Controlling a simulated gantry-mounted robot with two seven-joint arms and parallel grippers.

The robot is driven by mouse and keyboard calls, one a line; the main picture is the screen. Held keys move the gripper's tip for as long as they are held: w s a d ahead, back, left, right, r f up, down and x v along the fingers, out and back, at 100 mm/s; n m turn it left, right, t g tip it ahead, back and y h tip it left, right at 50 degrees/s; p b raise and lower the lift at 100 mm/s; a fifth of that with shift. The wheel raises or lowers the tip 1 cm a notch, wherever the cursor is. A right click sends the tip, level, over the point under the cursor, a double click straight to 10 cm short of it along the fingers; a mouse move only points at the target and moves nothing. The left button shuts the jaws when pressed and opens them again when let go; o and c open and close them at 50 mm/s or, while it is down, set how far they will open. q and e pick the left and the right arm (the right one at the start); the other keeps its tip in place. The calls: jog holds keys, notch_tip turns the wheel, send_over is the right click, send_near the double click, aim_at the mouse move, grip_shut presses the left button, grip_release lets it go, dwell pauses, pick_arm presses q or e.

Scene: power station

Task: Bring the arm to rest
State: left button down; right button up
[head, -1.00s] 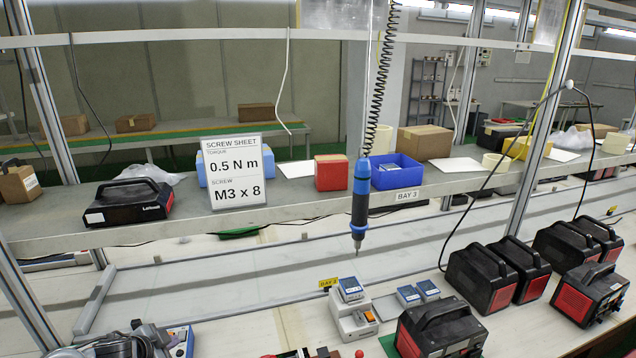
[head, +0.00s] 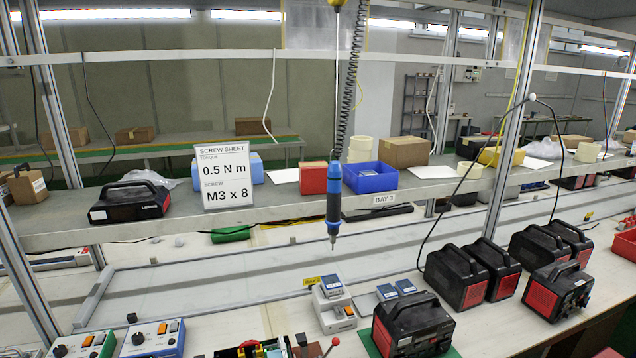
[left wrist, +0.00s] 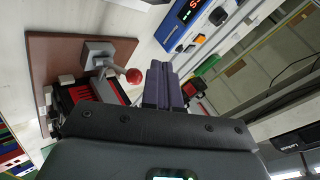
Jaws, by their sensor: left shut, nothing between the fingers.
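My left gripper (left wrist: 164,88) shows in the left wrist view with its dark fingers shut and nothing between them. It is above the workbench, close to a red-knobbed lever (left wrist: 134,76) on a brown board (left wrist: 60,60); whether they touch I cannot tell, but the fingers look apart from the lever. Neither of my grippers shows in the head view. The same red knob (head: 335,341) shows at the bottom of the head view.
A blue electric screwdriver (head: 333,205) hangs on a coiled cord. Several black-and-red power stations (head: 412,325) stand at the right. A shelf (head: 270,205) runs across with a screw sheet (head: 226,175). The bench's middle left is clear.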

pick_arm(q)
jog(key=s+d+f+g+y, duration=0.1)
jog(key=s+d, duration=0.2)
jog(key=s, duration=0.7)
jog(key=s+d+f+n+g+y, duration=0.1)
jog(key=s+d+f+g, duration=0.1)
jog(key=s, duration=0.9)
jog(key=s+d+f+g+y, duration=0.1)
jog(key=s+d, duration=0.2)
jog(key=s, duration=0.7)
jog(key=s+d+f+n+g+h, duration=0.1)
jog(key=d+f+n+h, duration=0.15)
jog(key=d, duration=0.45)
jog(key=s+d+f+n+g+h, duration=0.1)
jog(key=d+f+n+h, duration=0.2)
jog(key=d, duration=0.5)
notch_tip(320, 180, up, 38)
jog(key=n+p, duration=0.1)
jog(key=p, duration=3.5)
jog(key=shift+w+d, duration=0.15)
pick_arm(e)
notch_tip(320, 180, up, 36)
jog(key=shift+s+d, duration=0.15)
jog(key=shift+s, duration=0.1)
pick_arm(q)
jog(key=shift+f, duration=0.1)
notch_tip(320, 180, down, 48)
jog(key=b, duration=4.7)
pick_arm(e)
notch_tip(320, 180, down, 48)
